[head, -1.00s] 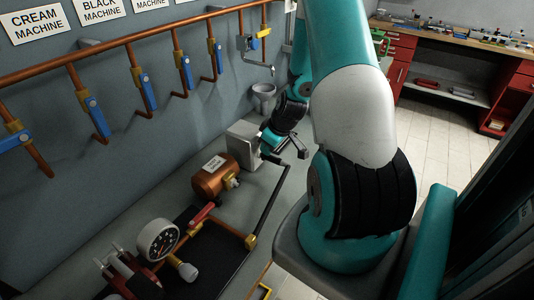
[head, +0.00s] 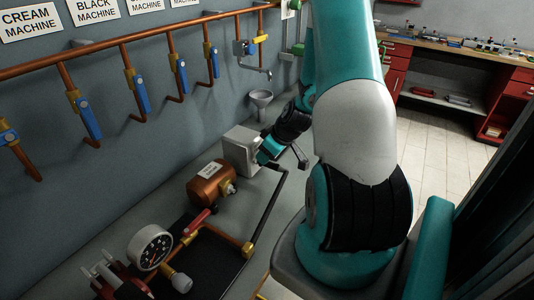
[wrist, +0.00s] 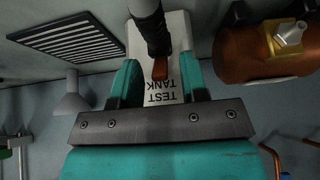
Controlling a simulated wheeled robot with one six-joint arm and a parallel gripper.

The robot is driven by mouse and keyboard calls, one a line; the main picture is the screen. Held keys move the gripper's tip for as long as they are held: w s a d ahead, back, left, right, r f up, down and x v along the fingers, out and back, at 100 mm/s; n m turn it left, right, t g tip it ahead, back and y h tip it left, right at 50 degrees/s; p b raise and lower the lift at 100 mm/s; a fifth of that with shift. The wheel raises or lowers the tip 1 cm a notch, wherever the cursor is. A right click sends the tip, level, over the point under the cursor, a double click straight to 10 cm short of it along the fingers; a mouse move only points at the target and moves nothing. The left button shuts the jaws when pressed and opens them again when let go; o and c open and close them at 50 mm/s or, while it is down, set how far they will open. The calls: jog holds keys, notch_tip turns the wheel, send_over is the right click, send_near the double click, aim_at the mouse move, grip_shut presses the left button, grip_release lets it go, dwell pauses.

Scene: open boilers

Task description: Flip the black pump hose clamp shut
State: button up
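My gripper (wrist: 158,90) is open, its two teal fingers apart. In the head view, my gripper (head: 266,152) is beside the grey box (head: 238,148). In the wrist view, a black cylindrical piece with an orange-red tip (wrist: 160,69) reaches down from the top edge between the fingers. I cannot tell whether it touches them, or whether it is the hose clamp. Behind it is the light box marked TEST TANK (wrist: 170,25). No clamp can be made out clearly in the head view.
A copper tank (head: 207,187) stands near the box. A round gauge (head: 149,247) and a red-handled valve (head: 197,219) are nearer. Copper pipes with blue-handled valves (head: 140,94) line the wall. A funnel (head: 260,99) is beyond the gripper. Tiled floor at the right is clear.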

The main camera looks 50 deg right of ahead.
jog(key=b+v, duration=0.1)
jog(key=v, duration=1.6)
jog(key=shift+r+b, duration=0.2)
jog(key=shift+b, duration=0.2)
jog(key=shift+s, duration=0.1)
jog(key=w+r+g+b, duration=0.2)
jog(key=w+g+b, duration=0.4)
jog(key=w, duration=0.3)
jog(key=f, duration=0.5)
jog(key=f+p, duration=0.1)
jog(key=f, duration=1)
jog(key=shift+a+f, duration=0.3)
